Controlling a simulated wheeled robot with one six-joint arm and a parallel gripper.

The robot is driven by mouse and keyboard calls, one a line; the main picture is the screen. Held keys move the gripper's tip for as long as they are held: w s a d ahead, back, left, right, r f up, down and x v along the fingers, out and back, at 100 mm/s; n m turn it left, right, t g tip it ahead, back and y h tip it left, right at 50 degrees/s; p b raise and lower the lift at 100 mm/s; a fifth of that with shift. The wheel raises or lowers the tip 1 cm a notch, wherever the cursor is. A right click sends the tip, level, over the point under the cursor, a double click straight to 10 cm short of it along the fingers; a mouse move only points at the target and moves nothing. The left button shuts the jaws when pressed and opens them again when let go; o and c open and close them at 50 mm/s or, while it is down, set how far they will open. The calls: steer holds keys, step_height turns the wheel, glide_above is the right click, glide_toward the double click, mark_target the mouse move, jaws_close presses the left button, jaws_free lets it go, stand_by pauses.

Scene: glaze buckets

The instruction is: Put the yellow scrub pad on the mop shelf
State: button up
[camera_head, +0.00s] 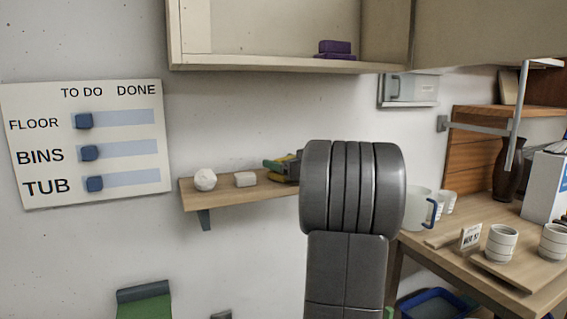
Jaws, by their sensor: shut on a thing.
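A small wooden wall shelf (225,194), which may be the mop shelf, is left of the middle. My gripper (277,167) is over its right part, mostly hidden behind my grey arm. Its dark fingers point left and are shut on a yellow and green thing, which looks like the yellow scrub pad (275,176). The pad is at or just above the shelf top. I cannot tell whether it touches the wood.
A crumpled white ball (205,180) and a white block (245,179) lie on the shelf, left of the pad. An open cabinet (270,66) holding purple pads (335,47) hangs above. A wooden table (470,265) with a jug (419,208) and cups stands right.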

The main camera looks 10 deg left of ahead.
steer(key=o, duration=1)
steer(key=shift+r, duration=0.1)
steer(key=v, duration=1.2)
steer(key=shift+w+p, duration=0.1)
steer(key=shift+p, duration=0.25)
